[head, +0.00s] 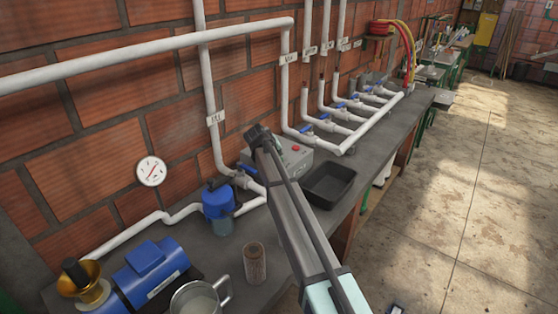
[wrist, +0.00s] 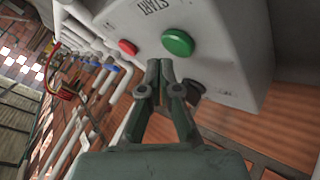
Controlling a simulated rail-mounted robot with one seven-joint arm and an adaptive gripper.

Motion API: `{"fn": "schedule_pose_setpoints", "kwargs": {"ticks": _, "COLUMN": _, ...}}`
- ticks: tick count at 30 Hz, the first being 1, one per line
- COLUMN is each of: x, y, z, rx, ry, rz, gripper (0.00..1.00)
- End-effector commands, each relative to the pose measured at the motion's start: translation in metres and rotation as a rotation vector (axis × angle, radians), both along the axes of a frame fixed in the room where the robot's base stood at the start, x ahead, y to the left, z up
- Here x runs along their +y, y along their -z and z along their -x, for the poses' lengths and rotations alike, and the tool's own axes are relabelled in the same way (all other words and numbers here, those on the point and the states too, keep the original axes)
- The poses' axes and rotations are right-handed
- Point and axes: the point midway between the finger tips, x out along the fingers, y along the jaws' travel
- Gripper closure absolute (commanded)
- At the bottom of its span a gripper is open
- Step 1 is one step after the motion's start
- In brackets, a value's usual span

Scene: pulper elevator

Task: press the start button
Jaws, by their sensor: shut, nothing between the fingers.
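The grey control box (head: 297,158) stands on the bench against the brick wall. In the wrist view its face (wrist: 222,60) carries a round green button (wrist: 178,43) beside the printed word START. A smaller red button (wrist: 127,47) sits left of the green one; it also shows in the head view (head: 295,148). My gripper (wrist: 165,65) is shut and empty, its tips just below the green button in the picture. I cannot tell whether they touch the box. In the head view my arm covers the left part of the box and the green button is hidden.
A black tray (head: 328,184) lies right of the box. White pipes with blue-handled valves (head: 322,127) run along the wall behind. A blue filter housing (head: 218,200), a brown cylinder (head: 254,263) and a blue motor (head: 152,272) stand left. The floor at right is open.

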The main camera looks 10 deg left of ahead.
Motion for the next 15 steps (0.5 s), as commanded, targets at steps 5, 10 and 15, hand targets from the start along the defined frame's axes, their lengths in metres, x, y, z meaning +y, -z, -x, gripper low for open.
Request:
{"fn": "schedule_pose_setpoints", "kwargs": {"ticks": 5, "x": 0.0, "y": 0.0017, "z": 0.0, "rx": 0.0, "ry": 0.0, "rz": 0.0, "gripper": 1.0}}
{"fn": "schedule_pose_setpoints", "kwargs": {"ticks": 10, "x": 0.0001, "y": 0.0074, "z": -0.0001, "rx": 0.0, "ry": 0.0, "rz": 0.0, "gripper": 1.0}}
{"fn": "schedule_pose_setpoints", "kwargs": {"ticks": 15, "x": 0.0001, "y": 0.0087, "z": -0.0001, "rx": 0.0, "ry": 0.0, "rz": 0.0, "gripper": 1.0}}
